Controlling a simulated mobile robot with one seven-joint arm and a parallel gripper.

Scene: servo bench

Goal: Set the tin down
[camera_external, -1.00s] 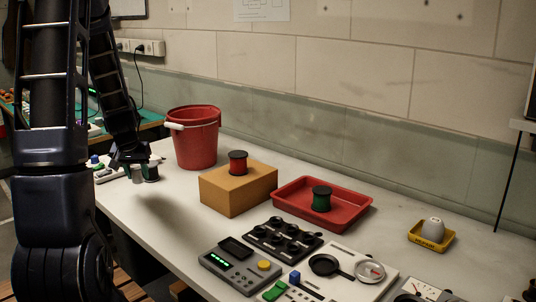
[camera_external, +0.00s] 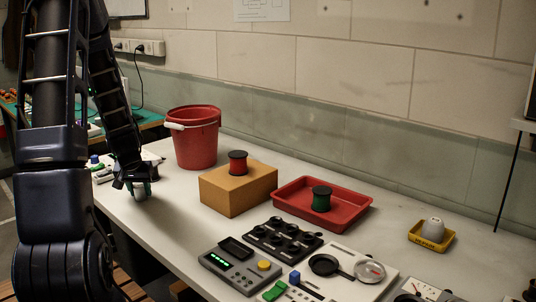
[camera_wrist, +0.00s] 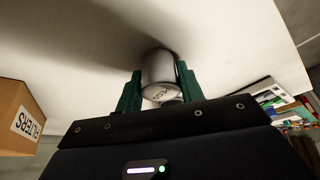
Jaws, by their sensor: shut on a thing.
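The tin (camera_wrist: 160,72) is a small silver-grey cylinder with dark lettering. My gripper (camera_wrist: 158,76) is shut on it, with one green finger on each side. In the external view my gripper (camera_external: 139,184) is low over the left part of the white bench (camera_external: 185,232), and the tin (camera_external: 142,193) shows only partly beneath it. The tin is at or just above the bench top; I cannot tell whether it touches.
A red bucket (camera_external: 195,140) stands behind my gripper. To the right are a cardboard box (camera_external: 225,193) with a red spool (camera_external: 238,162) on it, and a red tray (camera_external: 288,208) with a green spool (camera_external: 321,199). The bench front of the box is clear.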

